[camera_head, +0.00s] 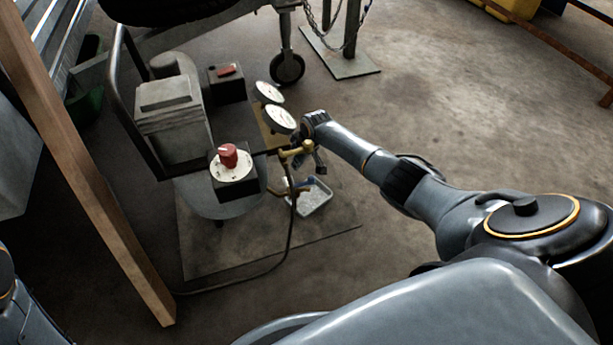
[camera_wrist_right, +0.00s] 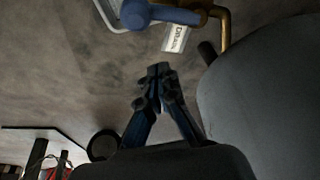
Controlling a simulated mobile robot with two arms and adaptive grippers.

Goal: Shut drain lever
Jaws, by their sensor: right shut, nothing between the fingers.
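The drain lever is blue and sits on a brass pipe low on the compressor's front. It shows small in the head view (camera_head: 302,186), and large at the top of the right wrist view (camera_wrist_right: 150,14). A white tag (camera_wrist_right: 176,38) beside it appears to read "DRAIN". My right gripper (camera_head: 319,162) is above and close to the lever in the head view, partly hidden by its own wrist. In the right wrist view its fingertips (camera_wrist_right: 158,74) are together and empty, apart from the lever. My left gripper is out of view.
The grey compressor (camera_head: 168,105) carries a red knob (camera_head: 228,155), two white gauges (camera_head: 281,119) and a brass valve (camera_head: 297,151). A clear tray (camera_head: 315,197) stands below the lever. A dark hose (camera_head: 290,235) runs along the floor mat. A wooden post (camera_head: 85,175) stands at left.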

